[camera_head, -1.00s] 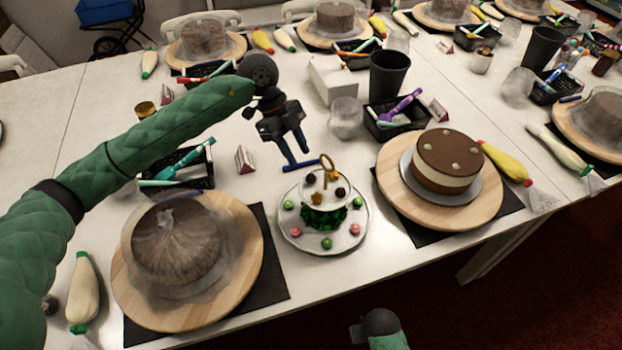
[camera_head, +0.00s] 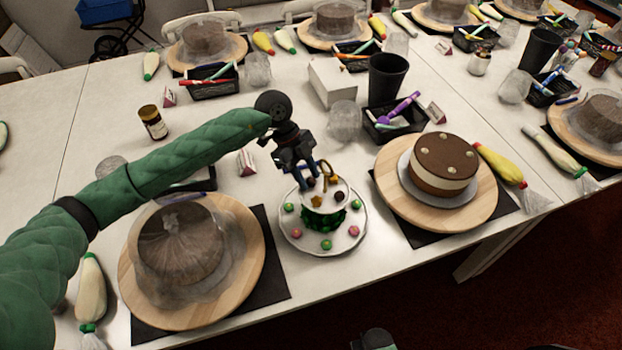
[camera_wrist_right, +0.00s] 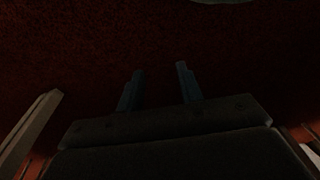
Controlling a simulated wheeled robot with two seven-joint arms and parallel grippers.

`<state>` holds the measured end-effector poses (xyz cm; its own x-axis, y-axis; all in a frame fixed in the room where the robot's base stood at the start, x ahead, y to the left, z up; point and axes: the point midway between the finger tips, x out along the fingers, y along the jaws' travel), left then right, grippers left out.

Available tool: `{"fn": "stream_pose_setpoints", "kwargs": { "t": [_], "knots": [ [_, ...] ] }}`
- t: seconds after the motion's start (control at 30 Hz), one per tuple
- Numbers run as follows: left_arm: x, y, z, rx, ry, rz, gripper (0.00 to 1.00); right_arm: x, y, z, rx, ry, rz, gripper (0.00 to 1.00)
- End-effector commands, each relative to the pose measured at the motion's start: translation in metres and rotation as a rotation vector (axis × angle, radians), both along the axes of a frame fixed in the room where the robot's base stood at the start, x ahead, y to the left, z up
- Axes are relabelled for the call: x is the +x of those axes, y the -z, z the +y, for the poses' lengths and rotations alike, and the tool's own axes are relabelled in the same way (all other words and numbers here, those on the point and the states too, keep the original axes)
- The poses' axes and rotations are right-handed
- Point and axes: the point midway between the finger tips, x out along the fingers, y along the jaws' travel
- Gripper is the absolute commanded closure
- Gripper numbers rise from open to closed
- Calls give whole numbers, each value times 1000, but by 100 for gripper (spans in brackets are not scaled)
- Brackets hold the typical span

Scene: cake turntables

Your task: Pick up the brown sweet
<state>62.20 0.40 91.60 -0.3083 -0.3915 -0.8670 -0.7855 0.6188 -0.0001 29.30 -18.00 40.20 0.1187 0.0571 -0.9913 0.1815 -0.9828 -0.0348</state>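A white two-tier sweet stand (camera_head: 348,243) stands near the table's front edge, between two cake boards. A dark brown round sweet (camera_head: 339,196) sits on its top tier, right of a gold star-shaped sweet (camera_head: 316,201). A second dark sweet (camera_head: 310,183) shows at the tier's back left, partly hidden by my left gripper. My left gripper (camera_head: 307,184) points down at that back left edge, its fingers apart around or just beside the second sweet; I cannot tell whether they touch it. My right gripper (camera_wrist_right: 158,85) is open and empty over the dark red floor.
The stand's gold ring handle (camera_head: 325,170) rises close to my left fingers. Green and pink sweets (camera_head: 326,244) lie on the lower plate. A covered cake (camera_head: 180,245) is at left, a brown and cream cake (camera_head: 444,165) at right. A black cup (camera_head: 387,76) stands behind.

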Motion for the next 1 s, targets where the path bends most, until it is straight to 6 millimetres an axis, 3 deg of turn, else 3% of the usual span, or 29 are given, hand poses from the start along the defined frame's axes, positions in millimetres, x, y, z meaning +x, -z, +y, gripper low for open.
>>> {"fn": "stream_pose_setpoints", "kwargs": {
  "t": [0.23, 0.4, 0.9, 1.0],
  "knots": [
    [0, 1, 0, 0, 0, 0, 65, 0, 1, 0, 0, 0, -1, 64],
    [0, 1, 0, 1, 0, -1, 98, 0, 1, 0, 0, 0, -1, 64],
    [0, -7, 0, 0, 1, -2, 98, 0, 2, 0, -1, 0, 8, 64],
    [0, -19, 0, 0, 1, -3, 98, 1, -17, 4, 6, 2, 6, 64]
  ]
}}
